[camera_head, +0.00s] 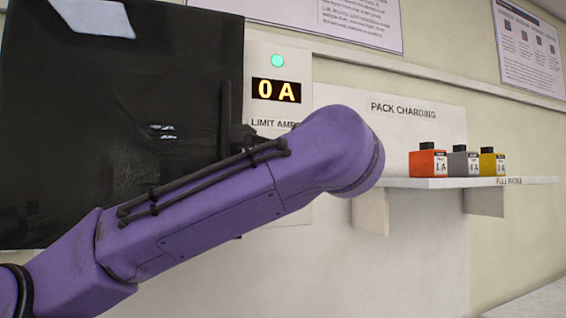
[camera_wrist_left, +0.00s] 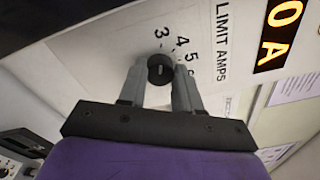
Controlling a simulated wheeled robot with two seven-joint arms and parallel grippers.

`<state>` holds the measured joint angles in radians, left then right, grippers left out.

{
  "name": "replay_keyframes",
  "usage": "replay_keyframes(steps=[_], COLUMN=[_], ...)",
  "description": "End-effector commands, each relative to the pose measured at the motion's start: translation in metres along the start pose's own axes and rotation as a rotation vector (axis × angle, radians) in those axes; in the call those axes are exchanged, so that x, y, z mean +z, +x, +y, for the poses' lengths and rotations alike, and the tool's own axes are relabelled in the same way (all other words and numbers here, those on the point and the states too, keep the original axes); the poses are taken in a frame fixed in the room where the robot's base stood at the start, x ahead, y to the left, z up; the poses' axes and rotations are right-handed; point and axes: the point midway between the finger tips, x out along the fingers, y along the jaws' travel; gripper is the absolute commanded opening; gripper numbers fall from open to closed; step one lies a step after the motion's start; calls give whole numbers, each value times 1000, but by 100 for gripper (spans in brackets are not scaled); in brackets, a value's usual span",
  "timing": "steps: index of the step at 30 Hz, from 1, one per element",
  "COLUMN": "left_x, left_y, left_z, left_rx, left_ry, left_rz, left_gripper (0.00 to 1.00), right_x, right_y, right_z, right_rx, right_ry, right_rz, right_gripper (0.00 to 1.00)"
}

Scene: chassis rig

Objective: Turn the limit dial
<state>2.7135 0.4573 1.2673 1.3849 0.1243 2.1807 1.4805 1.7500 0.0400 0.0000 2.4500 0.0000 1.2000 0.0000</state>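The limit dial (camera_wrist_left: 161,69) is a round black knob on a white panel, with printed numbers 3, 4, 5 and a partly hidden 6 beside it. The lettering LIMIT AMPS runs alongside. My left gripper (camera_wrist_left: 160,73) has one finger on each side of the dial, and the gap is about the knob's width, so it looks shut on it. The amber display (camera_head: 276,90) reads 0 A, under a lit green lamp (camera_head: 278,61). In the head view my purple left arm hides the dial and gripper. My right gripper is not in view.
A large black glossy panel (camera_head: 110,110) stands left of the white panel. To the right, a shelf (camera_head: 440,183) under PACK CHARGING holds an orange pack (camera_head: 427,163), a grey pack (camera_head: 462,164) and a yellow pack (camera_head: 491,164). Posters hang above on the wall.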

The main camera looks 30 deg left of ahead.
Motion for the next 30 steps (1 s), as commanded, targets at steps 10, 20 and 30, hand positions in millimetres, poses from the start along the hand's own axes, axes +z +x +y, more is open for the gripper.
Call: replay_keyframes(steps=[10,20,30], left_x=[-2,-2,-2], left_y=[0,0,0], left_z=[2,3,3], left_rx=[5,19,37], left_ry=[78,337,662], left_rz=[3,9,20], left_gripper=[3,3,3], right_x=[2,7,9], right_y=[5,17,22], right_z=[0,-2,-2], right_rx=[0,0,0], right_ry=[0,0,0], right_rz=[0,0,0], right_gripper=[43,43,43])
